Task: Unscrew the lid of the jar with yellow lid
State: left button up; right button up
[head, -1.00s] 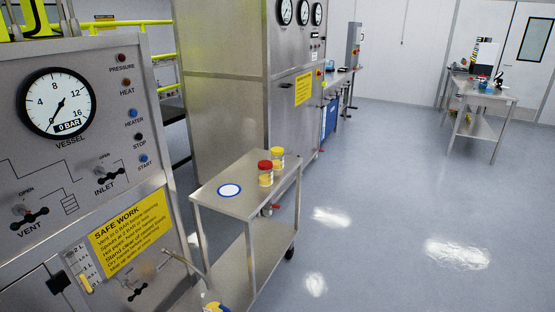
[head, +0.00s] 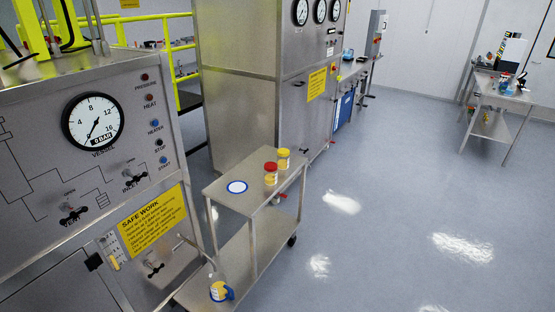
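The jar with the yellow lid (head: 283,158) stands upright on the top shelf of a metal cart (head: 252,196), near its back right corner. Its lid is on. A jar with a red lid (head: 270,174) stands just in front of it and slightly left, and its lid is also on. Both jars hold something yellowish. Neither of my grippers shows in the head view.
A white disc with a blue rim (head: 237,187) lies left on the cart top. A bottle with a blue and yellow label (head: 221,289) stands on the lower shelf. A control panel (head: 95,170) stands close at left. Open floor (head: 400,230) lies right of the cart.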

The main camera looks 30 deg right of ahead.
aim_at(283, 162)
jog(key=i+l, duration=0.15)
jog(key=l, duration=0.2)
jog(key=i+l, duration=0.2)
jog(key=l, duration=0.2)
jog(key=i+l+u, duration=0.1)
jog(key=l, duration=0.25)
jog(key=i+l, duration=0.25)
jog(key=l, duration=0.15)
jog(key=i+l, duration=0.15)
jog(key=l, duration=0.25)
jog(key=i+l, duration=0.15)
jog(key=l, duration=0.25)
jog(key=i+l+u, duration=0.1)
jog(key=l, duration=0.25)
jog(key=i, duration=0.05)
